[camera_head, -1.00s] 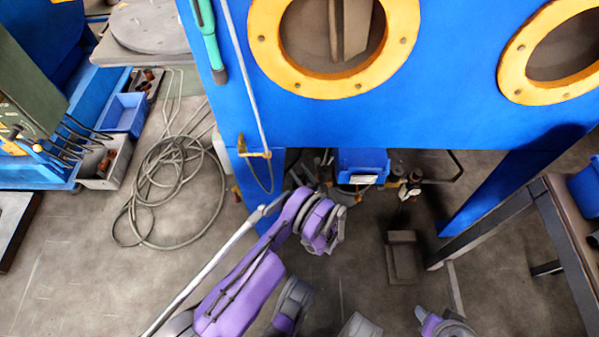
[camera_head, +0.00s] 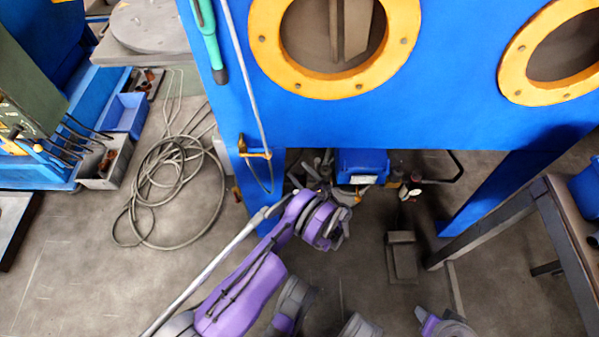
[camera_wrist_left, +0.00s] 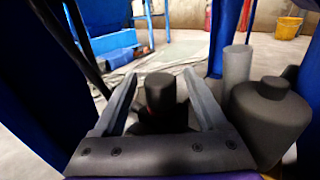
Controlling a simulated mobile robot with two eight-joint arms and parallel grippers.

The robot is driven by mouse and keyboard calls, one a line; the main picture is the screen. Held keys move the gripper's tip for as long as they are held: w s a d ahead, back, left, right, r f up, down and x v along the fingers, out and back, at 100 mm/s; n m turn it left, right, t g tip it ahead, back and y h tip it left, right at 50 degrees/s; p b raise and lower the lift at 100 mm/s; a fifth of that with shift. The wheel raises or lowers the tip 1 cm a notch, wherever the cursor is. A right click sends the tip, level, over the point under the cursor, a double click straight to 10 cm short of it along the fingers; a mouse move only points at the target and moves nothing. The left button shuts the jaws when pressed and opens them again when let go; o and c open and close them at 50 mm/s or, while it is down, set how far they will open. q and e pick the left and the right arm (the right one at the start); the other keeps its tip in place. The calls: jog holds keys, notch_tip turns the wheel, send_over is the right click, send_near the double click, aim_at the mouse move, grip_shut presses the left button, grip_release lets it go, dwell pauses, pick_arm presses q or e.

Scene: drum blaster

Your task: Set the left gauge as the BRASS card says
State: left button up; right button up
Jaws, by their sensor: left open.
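My left gripper (camera_wrist_left: 160,78) is open in the left wrist view, with one finger on each side of a dark, round-topped knob-like part (camera_wrist_left: 161,92). The knob stands between the fingers; I cannot tell whether they touch it. In the head view my left wrist is beside the lower front of the blue cabinet (camera_head: 350,125), and its fingertips are not clear. Small fittings (camera_head: 413,190) with a pale, partly red face sit under the cabinet, too small to read. I cannot make out a BRASS card or a readable gauge. My right gripper is not in view.
A dark bottle-shaped part (camera_wrist_left: 268,118) and a grey cylinder (camera_wrist_left: 237,70) stand close right of the left gripper. A blue bin (camera_head: 362,165) is under the cabinet. A coiled hose (camera_head: 170,190) lies on the floor at left; a table (camera_head: 545,205) stands at right.

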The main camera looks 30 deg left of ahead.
pick_arm(q)
jog(key=p+v, duration=0.2)
jog(key=v, duration=0.8)
jog(key=shift+d, duration=0.3)
jog(key=shift+s+d, duration=0.1)
